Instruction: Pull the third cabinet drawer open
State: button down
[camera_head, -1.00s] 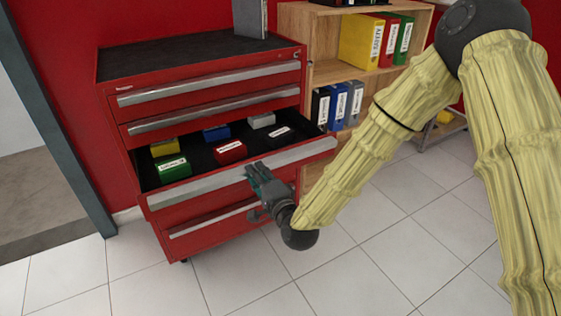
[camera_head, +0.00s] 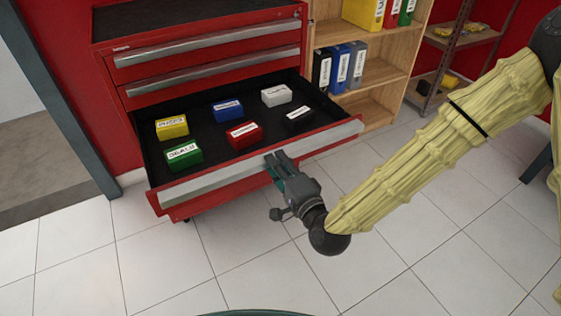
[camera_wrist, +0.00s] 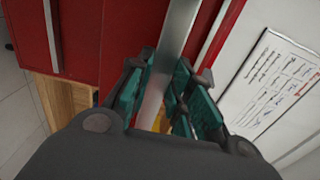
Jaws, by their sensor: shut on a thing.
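The red cabinet (camera_head: 122,72) stands against the red wall in the head view. Its third drawer (camera_head: 215,159) is pulled far out, and several small labelled boxes lie on its black liner. The drawer's long silver handle (camera_head: 225,170) runs along its front edge. My gripper (camera_head: 277,162) is at that handle, right of its middle, with its fingers over the bar. In the wrist view, the teal fingers (camera_wrist: 158,95) are on both sides of the silver handle (camera_wrist: 176,35). The two drawers above are shut. The drawer below is mostly hidden by the open one.
A wooden shelf (camera_head: 393,65) with binders stands right of the cabinet, and a metal rack (camera_head: 446,60) stands farther right. The tiled floor (camera_head: 110,260) in front is clear. A white printed sheet (camera_wrist: 275,85) shows in the wrist view.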

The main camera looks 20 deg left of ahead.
jog(key=shift+f, duration=0.3)
jog(key=c, duration=1.4)
grip_release()
jog(key=shift+o, duration=0.2)
jog(key=shift+r, duration=0.1)
jog(key=shift+d, duration=0.1)
jog(key=v, duration=1.2)
jog(key=shift+w, duration=0.1)
